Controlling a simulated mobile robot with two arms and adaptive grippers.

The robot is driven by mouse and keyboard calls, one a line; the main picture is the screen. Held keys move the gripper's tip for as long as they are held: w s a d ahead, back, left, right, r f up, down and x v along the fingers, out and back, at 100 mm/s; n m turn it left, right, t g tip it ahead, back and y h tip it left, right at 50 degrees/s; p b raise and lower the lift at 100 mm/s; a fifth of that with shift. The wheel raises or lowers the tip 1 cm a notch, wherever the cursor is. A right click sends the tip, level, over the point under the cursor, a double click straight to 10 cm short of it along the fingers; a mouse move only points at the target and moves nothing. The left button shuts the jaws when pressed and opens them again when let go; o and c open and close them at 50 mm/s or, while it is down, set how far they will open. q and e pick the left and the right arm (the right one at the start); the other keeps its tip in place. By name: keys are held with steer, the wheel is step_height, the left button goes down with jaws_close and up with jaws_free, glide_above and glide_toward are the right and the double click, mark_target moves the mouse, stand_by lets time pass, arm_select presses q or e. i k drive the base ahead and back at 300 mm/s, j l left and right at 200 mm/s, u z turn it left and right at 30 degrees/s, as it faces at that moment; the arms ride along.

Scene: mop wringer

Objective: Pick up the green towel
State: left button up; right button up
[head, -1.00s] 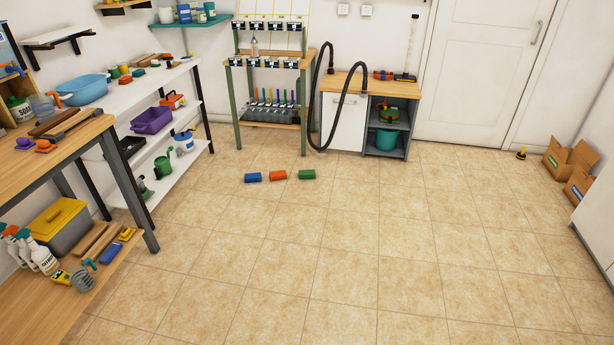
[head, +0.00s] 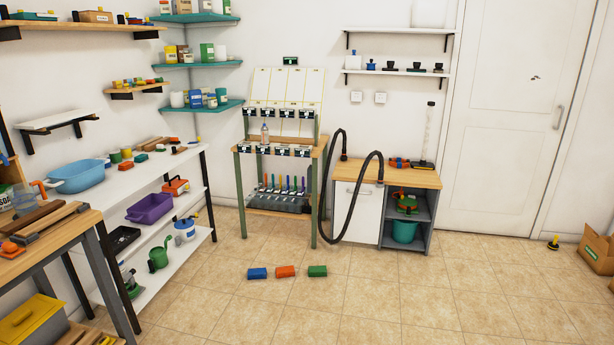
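A green towel, seen as a small green rolled or folded bundle (head: 317,271), lies on the tiled floor in the middle of the head view. An orange bundle (head: 285,271) and a blue bundle (head: 257,273) of like shape lie in a row to its left, with small gaps between them. The green one is the rightmost of the three, and nothing covers it. Neither of my grippers shows in the head view.
A rack with a wooden shelf (head: 262,151) and a cabinet (head: 388,177) with a black hose (head: 378,185) stand behind the towels. White shelves (head: 172,235) and a workbench (head: 45,245) line the left. Cardboard boxes (head: 598,250) sit at right. The floor (head: 420,310) in front is clear.

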mark_target(316, 271)
steer(key=i, duration=2.4)
